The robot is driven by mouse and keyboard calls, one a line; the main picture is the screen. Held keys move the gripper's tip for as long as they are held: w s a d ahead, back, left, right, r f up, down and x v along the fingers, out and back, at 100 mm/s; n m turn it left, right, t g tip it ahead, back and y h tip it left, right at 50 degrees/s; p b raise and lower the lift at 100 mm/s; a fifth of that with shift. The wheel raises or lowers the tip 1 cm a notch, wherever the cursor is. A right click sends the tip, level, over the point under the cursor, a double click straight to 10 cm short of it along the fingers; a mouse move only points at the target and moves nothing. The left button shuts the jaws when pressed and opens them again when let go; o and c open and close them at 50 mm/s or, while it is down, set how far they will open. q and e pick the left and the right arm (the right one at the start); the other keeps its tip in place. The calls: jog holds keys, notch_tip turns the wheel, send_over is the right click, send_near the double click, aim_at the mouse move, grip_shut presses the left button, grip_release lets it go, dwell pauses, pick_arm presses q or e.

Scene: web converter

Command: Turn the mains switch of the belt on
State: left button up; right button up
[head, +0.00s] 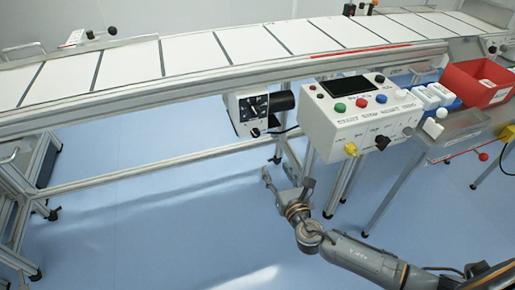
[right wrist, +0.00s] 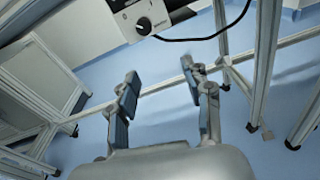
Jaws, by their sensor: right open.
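The conveyor belt (head: 190,55) runs across the head view. A white drive box (head: 246,113) with a dark face and a black motor hangs under it. In the right wrist view the box (right wrist: 125,12) shows at the top, with a round knob (right wrist: 143,25) on its face. I cannot read the knob's setting. My right gripper (head: 287,180) is open and empty, below and in front of the box, apart from it. Its two fingers (right wrist: 160,76) show spread in the right wrist view. My left gripper is out of view.
A white control panel (head: 335,125) with coloured buttons, a yellow knob (head: 350,149) and a black knob (head: 382,143) stands right of the box. A red bin (head: 478,84) is farther right. Frame legs and a black cable (right wrist: 205,37) are close by. The floor (head: 150,220) at left is clear.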

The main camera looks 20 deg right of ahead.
aim_at(257, 135)
jog(key=shift+n+t+y, duration=0.3)
jog(key=shift+n+t, duration=0.2)
jog(key=shift+n, duration=0.3)
jog(key=w, duration=0.4)
jog(key=w+a+r+b, duration=0.1)
jog(key=w, duration=0.3)
jog(key=w+r, duration=0.1)
jog(key=w, duration=0.3)
jog(key=shift+w+a+r+b, duration=0.2)
jog(key=shift+a+r+b, duration=0.05)
jog(key=shift+a+b, duration=0.15)
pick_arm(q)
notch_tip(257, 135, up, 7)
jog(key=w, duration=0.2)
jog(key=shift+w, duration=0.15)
pick_arm(e)
jog(key=shift+w, duration=0.7)
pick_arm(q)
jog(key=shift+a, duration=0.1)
pick_arm(e)
jog(key=shift+c, duration=0.4)
grip_shut()
